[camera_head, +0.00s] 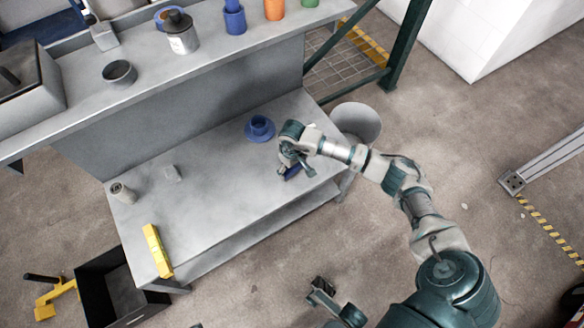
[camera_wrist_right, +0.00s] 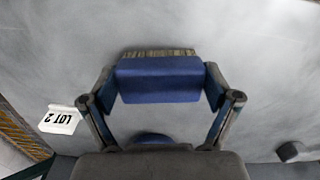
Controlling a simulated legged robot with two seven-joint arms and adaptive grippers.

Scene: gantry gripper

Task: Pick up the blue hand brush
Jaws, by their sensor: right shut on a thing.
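The blue hand brush (camera_head: 292,172) is at the right end of the lower bench top (camera_head: 215,185), mostly covered by my right gripper (camera_head: 287,165) in the head view. In the right wrist view, the blue brush block (camera_wrist_right: 158,82) with its pale bristles sits between the two fingers of my right gripper (camera_wrist_right: 160,88), which press on its two ends. Part of its rounded blue handle shows below. I cannot tell whether the brush touches the bench. My left gripper (camera_head: 322,290) hangs low near the bottom of the head view, over the floor, with its jaws unclear.
A blue cup on a saucer (camera_head: 259,129) stands left of my right gripper. A can (camera_head: 122,192) and a yellow block (camera_head: 157,250) are at the bench's left. A grey bin (camera_head: 357,121) stands beyond its right end.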

